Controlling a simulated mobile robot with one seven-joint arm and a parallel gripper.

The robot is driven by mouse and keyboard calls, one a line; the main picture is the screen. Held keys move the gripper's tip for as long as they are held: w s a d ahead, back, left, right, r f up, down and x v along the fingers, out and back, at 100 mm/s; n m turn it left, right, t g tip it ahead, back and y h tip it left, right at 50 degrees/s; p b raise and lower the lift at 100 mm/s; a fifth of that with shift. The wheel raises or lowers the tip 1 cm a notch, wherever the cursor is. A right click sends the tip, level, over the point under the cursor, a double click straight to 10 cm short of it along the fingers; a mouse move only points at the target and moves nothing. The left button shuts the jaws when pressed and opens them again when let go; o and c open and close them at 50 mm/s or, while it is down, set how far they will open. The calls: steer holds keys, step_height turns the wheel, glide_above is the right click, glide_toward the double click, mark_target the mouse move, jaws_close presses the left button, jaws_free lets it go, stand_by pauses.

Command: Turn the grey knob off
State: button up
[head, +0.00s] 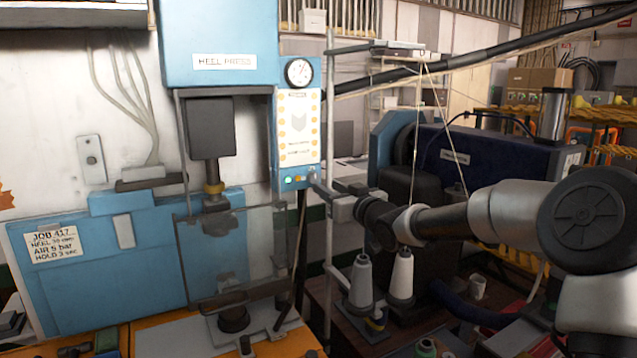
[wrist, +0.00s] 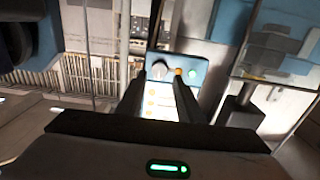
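The grey knob (wrist: 158,70) shows in the wrist view on a small blue control panel, beside an orange button (wrist: 179,72) and a green button (wrist: 193,72). In the head view the knob (head: 311,175) is small, at the right end of the panel's lower edge, close to my fingertips. My gripper (wrist: 157,88) is open and empty. Its two dark fingers point at the panel, with the knob seen between and just beyond their tips. In the head view my gripper (head: 328,192) reaches in from the right. I cannot tell whether a finger touches the knob.
The blue heel press (head: 222,45) stands at the left, with a gauge (head: 299,72) above the panel and a clear guard (head: 265,245) below. A thin metal stand (head: 329,120) rises near my gripper, and thread cones (head: 361,282) stand below my arm.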

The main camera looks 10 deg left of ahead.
mark_target(316, 181)
steer(key=x, duration=0.6)
steer(key=shift+w+a+p, duration=0.15)
steer(key=shift+w+p, duration=0.05)
steer(key=shift+p, duration=0.15)
steer(key=c, duration=0.8)
